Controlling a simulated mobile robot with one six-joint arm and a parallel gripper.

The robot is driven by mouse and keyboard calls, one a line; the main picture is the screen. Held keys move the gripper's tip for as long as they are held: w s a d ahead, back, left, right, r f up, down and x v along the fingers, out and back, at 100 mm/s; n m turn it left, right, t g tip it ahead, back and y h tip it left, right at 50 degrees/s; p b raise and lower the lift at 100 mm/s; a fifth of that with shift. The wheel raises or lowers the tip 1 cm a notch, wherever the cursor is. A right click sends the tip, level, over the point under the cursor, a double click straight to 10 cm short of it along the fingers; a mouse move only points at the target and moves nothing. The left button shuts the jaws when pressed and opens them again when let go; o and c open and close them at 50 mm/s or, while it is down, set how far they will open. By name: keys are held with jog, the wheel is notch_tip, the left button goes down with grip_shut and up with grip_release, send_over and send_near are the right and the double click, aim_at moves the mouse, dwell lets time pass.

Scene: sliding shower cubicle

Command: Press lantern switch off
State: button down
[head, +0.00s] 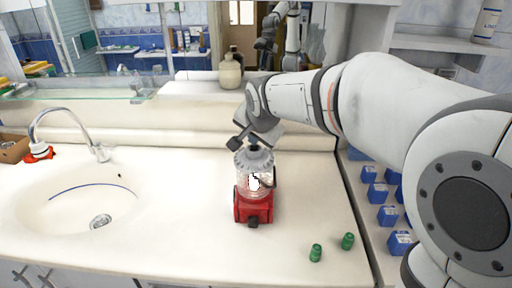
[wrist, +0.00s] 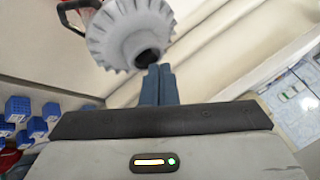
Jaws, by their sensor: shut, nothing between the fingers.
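A lantern (head: 254,207) with a red base, a clear globe and a grey ribbed cap stands upright on the white counter. A dark knob shows low on the front of its base. In the wrist view the grey cap (wrist: 127,30) with its dark centre fills the top middle. My gripper (wrist: 159,72) is shut and empty, its blue-grey fingertips right at the dark centre of the cap. I cannot tell whether they touch it. In the head view my gripper is just above the lantern, its fingertips largely hidden by my wrist.
A sink (head: 75,215) with a faucet (head: 65,125) is on the left. Several blue boxes (head: 378,192) are on the right. A beige bottle (head: 230,72) stands on the back ledge. Counter between sink and lantern is clear.

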aim_at(254, 148)
jog(key=shift+f, duration=0.3)
notch_tip(254, 148, up, 8)
jog(key=p, duration=0.4)
dwell(0.3)
jog(key=s+d+f+n+g, duration=0.1)
jog(key=s+d+f+n, duration=0.1)
jog(key=s+d, duration=0.3)
jog(key=s+d+f+n+g+h, duration=0.1)
jog(key=s+d+f, duration=0.4)
jog(key=s, duration=0.7)
jog(key=s+d+f+n+g, duration=0.2)
jog(key=s+d+f+n, duration=0.1)
jog(key=s+d, duration=0.4)
jog(key=shift+s+f+h, duration=0.4)
jog(key=shift+s+f, duration=0.35)
